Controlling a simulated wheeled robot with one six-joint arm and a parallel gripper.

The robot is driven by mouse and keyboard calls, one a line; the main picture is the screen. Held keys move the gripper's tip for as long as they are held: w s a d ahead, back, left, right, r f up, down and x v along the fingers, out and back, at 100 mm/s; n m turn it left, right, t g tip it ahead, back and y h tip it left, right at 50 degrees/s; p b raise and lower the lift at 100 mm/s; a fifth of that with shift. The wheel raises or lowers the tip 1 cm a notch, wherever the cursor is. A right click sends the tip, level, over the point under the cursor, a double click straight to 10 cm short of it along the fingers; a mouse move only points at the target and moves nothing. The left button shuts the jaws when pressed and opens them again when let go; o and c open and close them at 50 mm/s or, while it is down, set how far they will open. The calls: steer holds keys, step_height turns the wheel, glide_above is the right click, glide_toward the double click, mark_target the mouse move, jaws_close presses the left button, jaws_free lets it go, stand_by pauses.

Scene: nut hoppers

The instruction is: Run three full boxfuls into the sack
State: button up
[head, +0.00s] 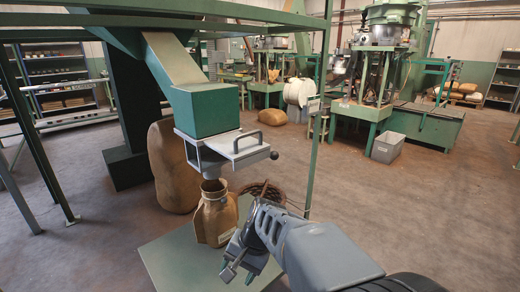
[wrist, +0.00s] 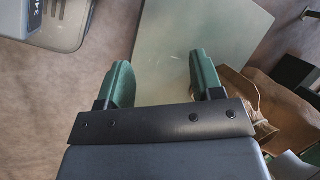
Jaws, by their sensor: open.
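The brown paper sack (head: 214,214) stands open-topped on a flat green plate (head: 172,250), under a short spout. A green chute (head: 206,108) leads down into the box. The fill level of sack and box is hidden. My gripper (head: 239,268) is low, in front of the sack, apart from the box. In the wrist view my gripper (wrist: 160,68) is open and empty over the plate, with the sack (wrist: 258,90) at the right.
A large bulging brown sack (head: 170,165) stands behind the chute. A green post (head: 318,120) rises to the right of the sack. A grey bin (head: 387,147) and machines stand farther back. A dark grey part with white characters (wrist: 42,18) shows at the wrist view's upper left.

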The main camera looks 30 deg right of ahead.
steer(key=w+d+r+m+t+y+p, duration=0.35)
steer(key=w+d+r+m, duration=0.3)
steer(key=m, duration=0.25)
steer(key=m+t+h+p, duration=0.2)
steer(key=m+t+p, duration=0.3)
steer(key=m+t, duration=0.9)
glide_toward(278, 157)
steer(key=w+a, duration=0.1)
steer(key=w, duration=0.2)
steer(key=w+a+r+m+g+b, duration=0.1)
steer(key=w, duration=0.3)
steer(key=w+a+m+g+b, duration=0.1)
steer(key=w, duration=0.3)
steer(key=shift+w+a+r, duration=0.1)
steer(key=shift+r, duration=0.2)
jaws_close()
